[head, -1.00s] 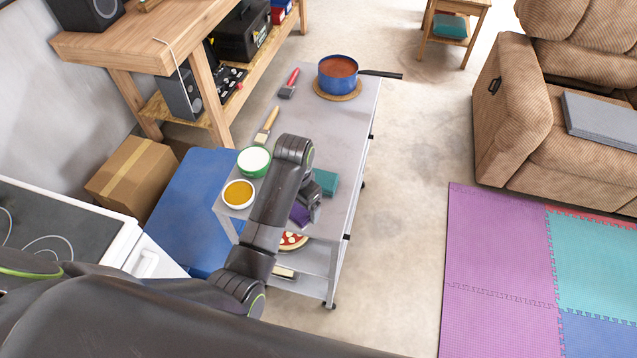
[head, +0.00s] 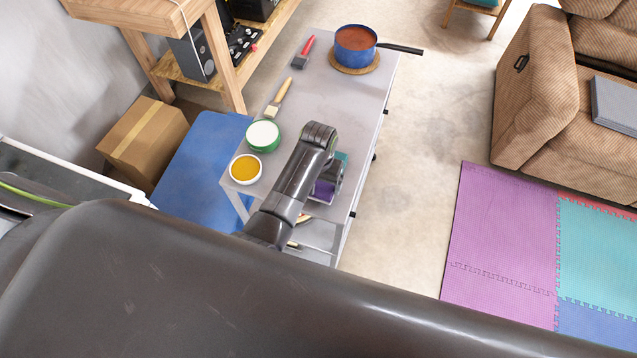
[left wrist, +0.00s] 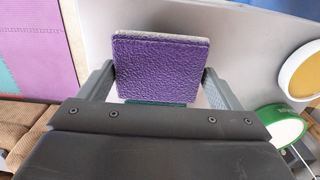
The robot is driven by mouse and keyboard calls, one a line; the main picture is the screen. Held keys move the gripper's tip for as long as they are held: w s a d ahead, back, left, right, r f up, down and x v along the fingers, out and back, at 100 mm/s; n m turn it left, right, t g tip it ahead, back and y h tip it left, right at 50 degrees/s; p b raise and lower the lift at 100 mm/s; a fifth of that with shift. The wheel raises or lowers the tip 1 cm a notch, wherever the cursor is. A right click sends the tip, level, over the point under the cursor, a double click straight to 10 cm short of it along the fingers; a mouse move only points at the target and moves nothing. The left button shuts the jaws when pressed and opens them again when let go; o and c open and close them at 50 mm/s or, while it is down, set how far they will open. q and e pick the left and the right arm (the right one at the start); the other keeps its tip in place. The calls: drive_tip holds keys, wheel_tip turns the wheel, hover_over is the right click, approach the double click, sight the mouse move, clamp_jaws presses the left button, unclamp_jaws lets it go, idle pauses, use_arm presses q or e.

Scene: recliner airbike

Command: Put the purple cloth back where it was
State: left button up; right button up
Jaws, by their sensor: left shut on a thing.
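The purple cloth (head: 323,191) is a folded square pad. In the head view it shows at the near right part of the grey cart's top (head: 330,100), partly hidden by my arm. My left gripper (head: 332,177) is shut on it. In the left wrist view the purple cloth (left wrist: 160,65) sits flat and square between the two fingers. A sliver of a teal cloth (left wrist: 156,102) shows at its edge. The teal cloth (head: 342,156) is mostly hidden behind the gripper in the head view. I cannot tell whether the purple cloth touches anything below. My right gripper is out of view.
On the cart top stand a white bowl of yellow stuff (head: 246,168), a green-rimmed white tub (head: 263,135), a brush (head: 279,98), a red-handled tool (head: 304,52) and a blue pot (head: 355,44). The pot's handle juts past the cart's right edge. The cart's middle is clear.

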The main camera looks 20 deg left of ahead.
sight(318, 183)
use_arm(q)
drive_tip(key=shift+f, duration=1.1)
drive_tip(key=shift+f, duration=0.15)
drive_tip(key=o, duration=0.7)
drive_tip(key=shift+r, duration=0.5)
wheel_tip(318, 183, up, 11)
drive_tip(key=shift+r+b, duration=0.2)
drive_tip(key=shift+b, duration=0.1)
